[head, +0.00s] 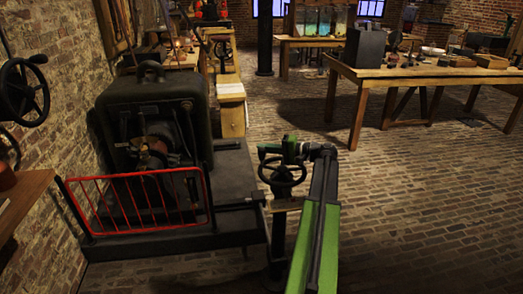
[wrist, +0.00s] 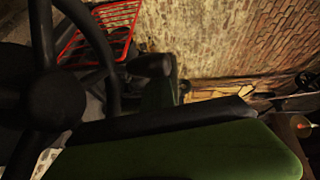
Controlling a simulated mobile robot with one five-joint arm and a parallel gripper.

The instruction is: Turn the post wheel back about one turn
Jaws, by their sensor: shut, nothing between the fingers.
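The post wheel (head: 282,170) is a dark, spoked handwheel on top of a post (head: 279,232) in front of the engine-like machine. In the wrist view its hub (wrist: 55,100) and part of its rim fill the left side, very close. My gripper (head: 268,149) is at the far edge of the wheel in the head view, shut with nothing held. A green and black part of my gripper crosses the bottom of the wrist view. I cannot tell whether my gripper touches the rim.
A red guard rail (head: 137,204) and a large dark machine (head: 152,125) stand left of the post. Another handwheel (head: 22,92) is on the brick wall. A wooden table (head: 430,75) with small items stands at the back right. The brick floor at right is clear.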

